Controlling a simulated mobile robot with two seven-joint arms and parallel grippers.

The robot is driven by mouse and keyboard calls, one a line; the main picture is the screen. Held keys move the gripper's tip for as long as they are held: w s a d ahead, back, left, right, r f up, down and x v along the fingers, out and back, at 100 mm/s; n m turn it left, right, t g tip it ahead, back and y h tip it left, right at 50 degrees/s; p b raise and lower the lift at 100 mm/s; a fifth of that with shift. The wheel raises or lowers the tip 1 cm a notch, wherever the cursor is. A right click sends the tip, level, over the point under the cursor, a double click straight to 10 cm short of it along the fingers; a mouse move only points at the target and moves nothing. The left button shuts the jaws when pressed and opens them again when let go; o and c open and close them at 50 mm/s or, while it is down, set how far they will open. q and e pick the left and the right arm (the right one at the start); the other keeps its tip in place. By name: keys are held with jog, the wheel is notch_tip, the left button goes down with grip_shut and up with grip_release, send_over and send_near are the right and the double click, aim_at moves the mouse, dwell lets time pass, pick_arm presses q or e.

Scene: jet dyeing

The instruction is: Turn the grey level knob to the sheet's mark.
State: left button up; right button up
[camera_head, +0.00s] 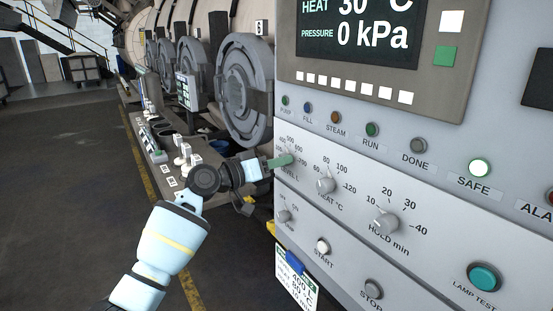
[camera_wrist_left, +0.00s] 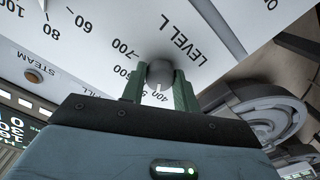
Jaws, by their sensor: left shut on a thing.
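The grey level knob (camera_wrist_left: 160,72) sits on the white panel beside the words LEVEL L. In the left wrist view its white line points down toward the numbers near 400; the exact setting is hard to read. My left gripper (camera_wrist_left: 159,88) has its green fingers on both sides of the knob and is shut on it. In the head view the left gripper (camera_head: 284,161) covers most of the knob. The sheet (camera_head: 297,285) hangs low on the panel, partly cut off, with 400 L readable on it. My right gripper is out of view.
The heat knob (camera_head: 326,185) and hold knob (camera_head: 386,222) are to the right of the level knob. Below are the start button (camera_head: 322,246) and stop button (camera_head: 373,289). The safe lamp (camera_head: 480,168) is lit. A low bench (camera_head: 150,160) stands behind my left arm.

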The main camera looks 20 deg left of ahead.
pick_arm(q)
jog(key=shift+r+n, duration=0.15)
jog(key=shift+n, duration=0.45)
jog(key=o, duration=1)
jog(key=v, duration=0.7)
jog(key=shift+s+a, duration=0.25)
jog(key=shift+s, duration=0.05)
